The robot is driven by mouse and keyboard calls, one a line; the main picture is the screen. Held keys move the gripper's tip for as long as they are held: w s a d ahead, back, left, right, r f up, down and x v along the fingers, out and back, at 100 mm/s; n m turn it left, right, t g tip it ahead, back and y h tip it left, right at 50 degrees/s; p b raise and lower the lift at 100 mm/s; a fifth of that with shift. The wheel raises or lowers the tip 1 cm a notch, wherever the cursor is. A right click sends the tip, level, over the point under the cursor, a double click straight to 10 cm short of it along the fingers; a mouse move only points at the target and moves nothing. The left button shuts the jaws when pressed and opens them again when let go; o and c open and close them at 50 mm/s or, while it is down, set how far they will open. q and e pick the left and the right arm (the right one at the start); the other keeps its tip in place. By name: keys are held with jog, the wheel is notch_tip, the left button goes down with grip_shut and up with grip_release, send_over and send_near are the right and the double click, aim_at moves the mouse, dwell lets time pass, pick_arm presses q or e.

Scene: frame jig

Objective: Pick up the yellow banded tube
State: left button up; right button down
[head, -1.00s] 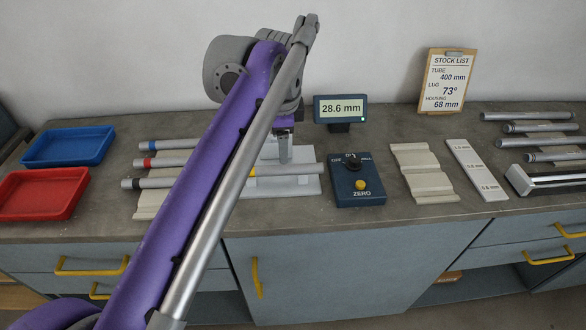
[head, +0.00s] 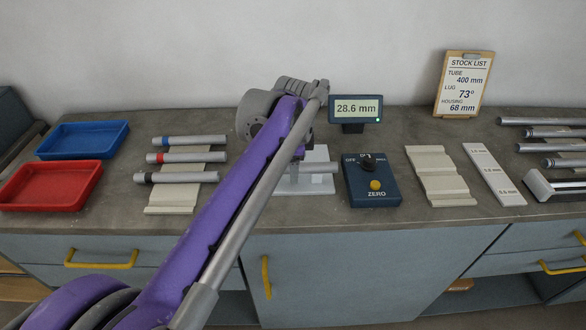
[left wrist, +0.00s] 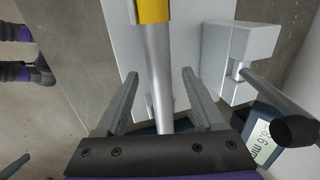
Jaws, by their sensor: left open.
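The yellow banded tube is a grey metal tube. In the left wrist view its yellow band (left wrist: 153,11) is at the top and its bare shaft (left wrist: 158,70) runs down between my fingers. In the head view only its right end (head: 320,167) shows, above the white base plate; my arm hides the rest. My left gripper (left wrist: 160,75) is open, with one finger on each side of the shaft and a visible gap on both sides.
A white block with a rod (left wrist: 240,60) stands close right of the tube in the wrist view. A blue control box (head: 371,184) and a display (head: 356,109) reading 28.6 mm are nearby. Three banded tubes lie on a ribbed rack (head: 172,198) to the left, beside red (head: 45,192) and blue trays (head: 83,142).

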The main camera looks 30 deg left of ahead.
pick_arm(q)
jog(key=shift+c, duration=0.2)
grip_shut()
jog(key=shift+r, duration=0.1)
